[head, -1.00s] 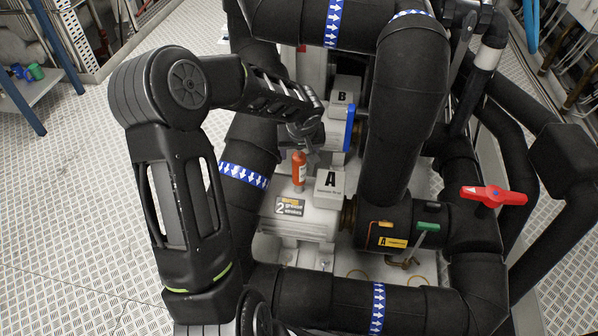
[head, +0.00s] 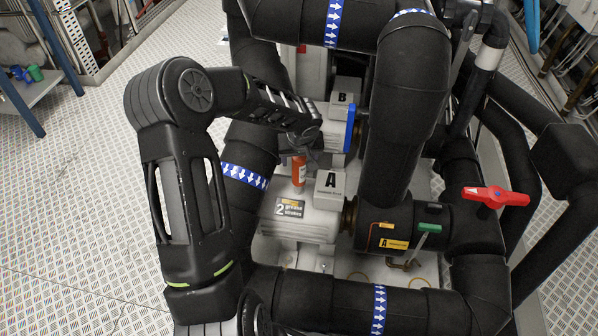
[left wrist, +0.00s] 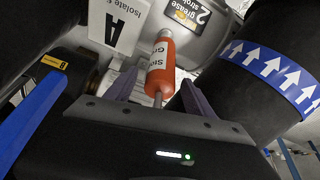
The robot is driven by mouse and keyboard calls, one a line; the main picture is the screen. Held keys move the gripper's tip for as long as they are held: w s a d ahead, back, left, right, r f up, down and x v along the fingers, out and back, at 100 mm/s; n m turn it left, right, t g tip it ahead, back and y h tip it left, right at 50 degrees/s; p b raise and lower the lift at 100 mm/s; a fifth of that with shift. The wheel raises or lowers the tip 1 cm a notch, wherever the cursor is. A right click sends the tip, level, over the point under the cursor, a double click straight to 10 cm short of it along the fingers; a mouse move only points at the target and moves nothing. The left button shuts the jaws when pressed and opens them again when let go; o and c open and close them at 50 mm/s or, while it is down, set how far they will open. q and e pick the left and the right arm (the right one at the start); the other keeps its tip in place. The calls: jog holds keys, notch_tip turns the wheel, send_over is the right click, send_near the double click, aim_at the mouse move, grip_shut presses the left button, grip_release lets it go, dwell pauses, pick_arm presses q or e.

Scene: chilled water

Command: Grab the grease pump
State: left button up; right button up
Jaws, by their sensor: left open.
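The grease pump is an orange-red cylinder (head: 299,174) with a white label. It stands on the grey motor housing marked A in the head view. It also shows in the left wrist view (left wrist: 161,60), with a thin metal rod at its near end. My left gripper (head: 303,150) is just above the pump, and part of it is hidden behind my own arm. In the left wrist view its open fingers (left wrist: 159,76) are on either side of the pump, with gaps visible. The pump does not look gripped. My right gripper is not in view.
Thick black pipes (head: 405,110) stand close on the right and behind. A box marked A (head: 330,186) is right beside the pump. A red-handled valve (head: 495,196) is at right. The floor (head: 75,180) at left is clear.

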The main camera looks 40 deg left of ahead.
pick_arm(q)
grip_shut()
dwell(0.8)
